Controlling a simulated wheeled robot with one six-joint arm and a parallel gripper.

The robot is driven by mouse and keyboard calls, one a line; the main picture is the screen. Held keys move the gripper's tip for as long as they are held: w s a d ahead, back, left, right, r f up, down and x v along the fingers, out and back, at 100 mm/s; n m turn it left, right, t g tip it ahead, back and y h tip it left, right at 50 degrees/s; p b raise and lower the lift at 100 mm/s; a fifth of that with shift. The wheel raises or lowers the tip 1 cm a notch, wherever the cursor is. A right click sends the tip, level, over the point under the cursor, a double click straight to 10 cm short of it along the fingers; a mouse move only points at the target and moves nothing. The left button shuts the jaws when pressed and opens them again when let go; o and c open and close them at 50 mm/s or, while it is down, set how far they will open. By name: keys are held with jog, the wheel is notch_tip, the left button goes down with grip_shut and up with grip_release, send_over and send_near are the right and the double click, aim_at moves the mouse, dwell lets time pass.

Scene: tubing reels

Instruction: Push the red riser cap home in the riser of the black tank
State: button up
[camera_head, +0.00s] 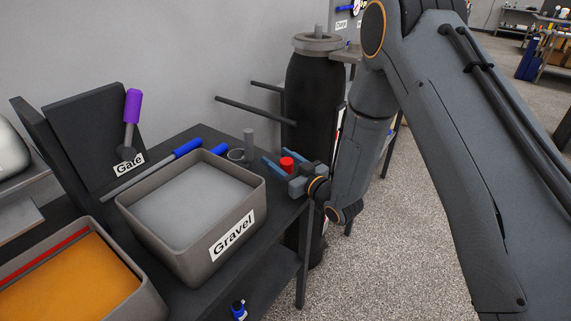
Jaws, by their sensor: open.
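The red riser cap (287,163) is a small red cylinder at the right end of the dark bench. My gripper (281,166) has its blue fingers open around the cap, one on either side; I cannot tell whether they touch it. What the cap rests on is hidden. The black tank (312,95) stands upright behind the bench corner, partly hidden by my arm. A grey collar (318,42) sits on its top, with a short grey upright stub, seemingly the riser, in its middle.
A grey bin marked Gravel (190,244) stands on the bench left of my gripper. Blue-handled tools and dark rods (255,110) lie or project near the tank. Speckled floor is clear at right.

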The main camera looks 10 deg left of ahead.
jog(key=shift+c, duration=0.4)
jog(key=c, duration=1.1)
jog(key=shift+o, duration=0.2)
jog(key=shift+w+r, duration=0.1)
